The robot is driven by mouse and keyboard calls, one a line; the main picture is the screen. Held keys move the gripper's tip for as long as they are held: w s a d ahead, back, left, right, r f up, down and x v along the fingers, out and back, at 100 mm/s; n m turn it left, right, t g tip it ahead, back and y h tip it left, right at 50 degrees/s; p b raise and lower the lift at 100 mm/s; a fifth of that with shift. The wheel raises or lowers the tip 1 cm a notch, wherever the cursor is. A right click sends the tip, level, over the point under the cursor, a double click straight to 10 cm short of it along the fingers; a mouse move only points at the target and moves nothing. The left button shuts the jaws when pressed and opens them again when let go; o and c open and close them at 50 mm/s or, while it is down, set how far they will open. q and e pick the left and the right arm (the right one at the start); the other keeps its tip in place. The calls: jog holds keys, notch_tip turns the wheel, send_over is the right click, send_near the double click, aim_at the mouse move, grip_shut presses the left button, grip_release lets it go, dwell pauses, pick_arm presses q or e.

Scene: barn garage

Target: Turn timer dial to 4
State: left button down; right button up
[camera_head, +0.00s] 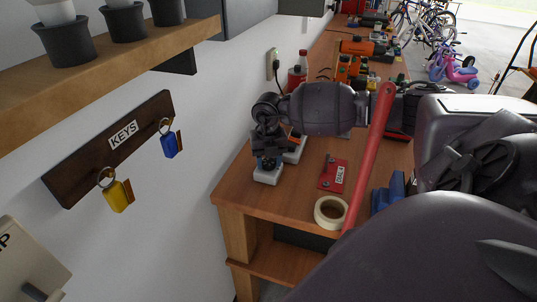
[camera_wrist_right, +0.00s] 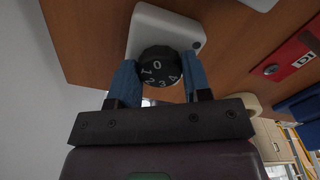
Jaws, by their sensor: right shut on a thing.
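The timer is a small white box (camera_head: 268,176) on the workbench near its left edge. In the right wrist view the timer box (camera_wrist_right: 150,20) carries a round black dial (camera_wrist_right: 160,67) with white numbers 0 to 4. The 0 is near the middle of the dial face, with 1 and 2 to the left and 3 and 4 below and to the right. My right gripper (camera_wrist_right: 160,82) has its blue fingers on both sides of the dial, closed on it. In the head view my right gripper (camera_head: 267,160) hides the dial. My left gripper is not in view.
Another white-edged device (camera_head: 295,150) stands just behind the timer. A red card or case (camera_head: 333,174), a tape roll (camera_head: 330,212) and a blue object (camera_head: 388,193) lie on the bench (camera_head: 300,195). A key rack (camera_head: 110,150) and shelf (camera_head: 110,65) are on the left wall.

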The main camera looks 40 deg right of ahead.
aim_at(268, 162)
jog(key=o, duration=0.9)
jog(key=shift+r, duration=0.2)
notch_tip(268, 162, up, 11)
jog(key=shift+f, duration=0.2)
